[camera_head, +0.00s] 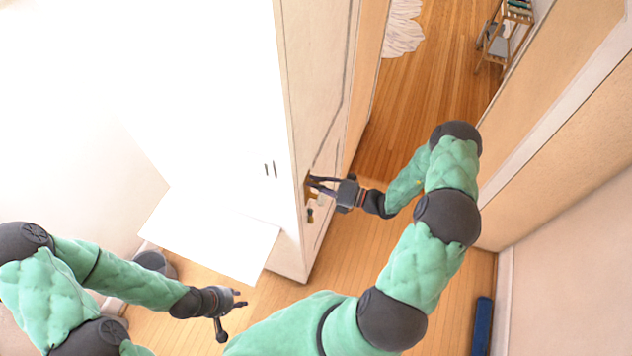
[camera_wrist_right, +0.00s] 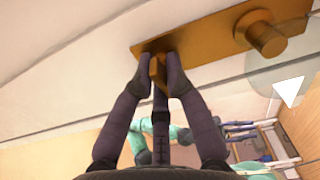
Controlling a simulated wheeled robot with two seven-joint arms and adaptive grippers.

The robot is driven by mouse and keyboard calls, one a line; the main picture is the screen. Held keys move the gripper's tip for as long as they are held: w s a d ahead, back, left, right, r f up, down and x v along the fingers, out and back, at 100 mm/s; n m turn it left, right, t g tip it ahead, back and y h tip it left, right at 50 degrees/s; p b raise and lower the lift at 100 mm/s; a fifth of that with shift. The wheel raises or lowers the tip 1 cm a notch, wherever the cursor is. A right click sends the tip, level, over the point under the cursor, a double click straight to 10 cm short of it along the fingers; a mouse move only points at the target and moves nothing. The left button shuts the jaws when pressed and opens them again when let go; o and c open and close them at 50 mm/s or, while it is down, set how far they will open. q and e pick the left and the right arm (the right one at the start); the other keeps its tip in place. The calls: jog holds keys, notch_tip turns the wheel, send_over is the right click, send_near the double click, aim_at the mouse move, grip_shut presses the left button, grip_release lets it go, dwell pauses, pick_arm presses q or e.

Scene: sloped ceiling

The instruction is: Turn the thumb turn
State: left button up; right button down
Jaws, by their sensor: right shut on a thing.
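The thumb turn (camera_wrist_right: 157,72) is a small brass piece on a long brass plate (camera_wrist_right: 205,36) in the right wrist view. The plate is fixed to the pale door (camera_head: 318,105). My right gripper (camera_head: 310,182) is at the plate in the head view. In the right wrist view its fingertips (camera_wrist_right: 158,66) are closed around the thumb turn, partly hiding it. A round brass knob (camera_wrist_right: 265,38) stands on the same plate, to the right of the fingers. My left gripper (camera_head: 230,307) is open and empty at the lower left, away from the door.
A white panel-like surface (camera_head: 215,235) lies left of the door. A grey bin (camera_head: 153,263) stands behind my left arm. Wooden floor (camera_head: 425,95) continues beyond the door, with a small shelf (camera_head: 503,38) at the far right. A blue object (camera_head: 482,325) is by the right wall.

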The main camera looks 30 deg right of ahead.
dwell(0.3)
jog(key=c, duration=1.2)
grip_release()
jog(key=shift+c, duration=0.2)
jog(key=v, duration=1.2)
jog(key=shift+a+f, duration=0.1)
